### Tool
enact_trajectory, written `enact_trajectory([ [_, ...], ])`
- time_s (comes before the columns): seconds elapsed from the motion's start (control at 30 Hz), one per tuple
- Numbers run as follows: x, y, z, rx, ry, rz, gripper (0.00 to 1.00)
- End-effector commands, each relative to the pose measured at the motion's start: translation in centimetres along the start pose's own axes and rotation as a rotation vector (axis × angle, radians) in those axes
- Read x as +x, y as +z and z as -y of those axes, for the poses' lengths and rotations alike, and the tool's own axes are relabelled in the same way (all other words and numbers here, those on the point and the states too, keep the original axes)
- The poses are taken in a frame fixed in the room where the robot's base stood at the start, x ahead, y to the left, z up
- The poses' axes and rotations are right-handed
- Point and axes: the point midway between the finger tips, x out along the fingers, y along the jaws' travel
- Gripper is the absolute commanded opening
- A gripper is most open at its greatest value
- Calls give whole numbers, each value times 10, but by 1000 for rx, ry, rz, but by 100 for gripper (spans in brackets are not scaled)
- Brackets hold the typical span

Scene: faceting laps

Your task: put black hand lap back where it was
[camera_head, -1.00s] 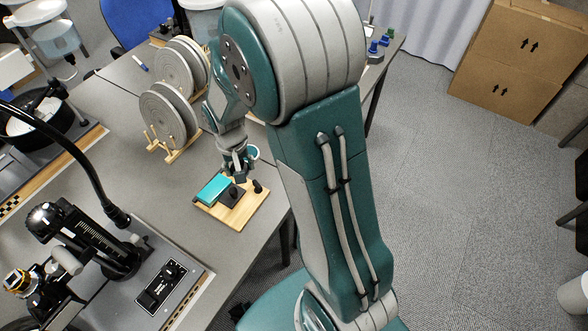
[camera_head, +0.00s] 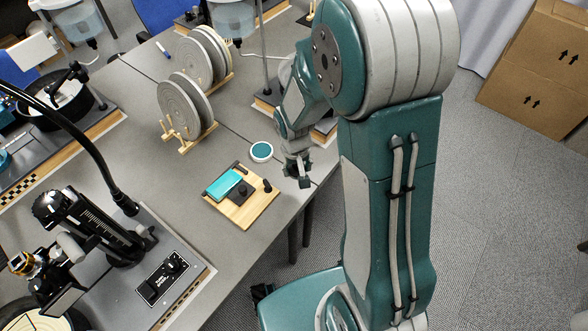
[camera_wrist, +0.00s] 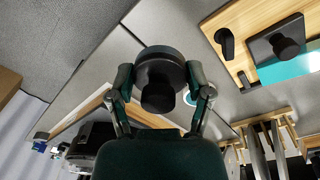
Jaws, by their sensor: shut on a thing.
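The black hand lap (camera_wrist: 160,72), a round dark disc with a stubby knob, sits between my gripper's fingers in the wrist view. My gripper (camera_wrist: 162,86) is shut on it. In the head view my gripper (camera_head: 300,177) hangs near the table's right edge, to the right of the wooden board and apart from it; the lap is only a small dark shape there. The wooden board (camera_head: 238,215) carries a teal plate (camera_head: 222,185), a black square block with a knob (camera_head: 241,193) and a small black peg (camera_head: 267,186). The board also shows at upper right in the wrist view (camera_wrist: 237,62).
Grey discs in wooden racks (camera_head: 184,106) stand behind. A microscope-like device (camera_head: 88,215) and control box (camera_head: 166,277) are left. Table between board and racks is mostly clear.

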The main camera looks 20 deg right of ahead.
Motion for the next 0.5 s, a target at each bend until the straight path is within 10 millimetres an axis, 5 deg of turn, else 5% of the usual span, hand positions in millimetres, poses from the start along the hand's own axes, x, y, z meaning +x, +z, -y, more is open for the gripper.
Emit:
enact_trajectory([
  [0.3,47,-39,0,0,2,2,9],
  [0.5,60,-50,0,0,2,0,9],
])
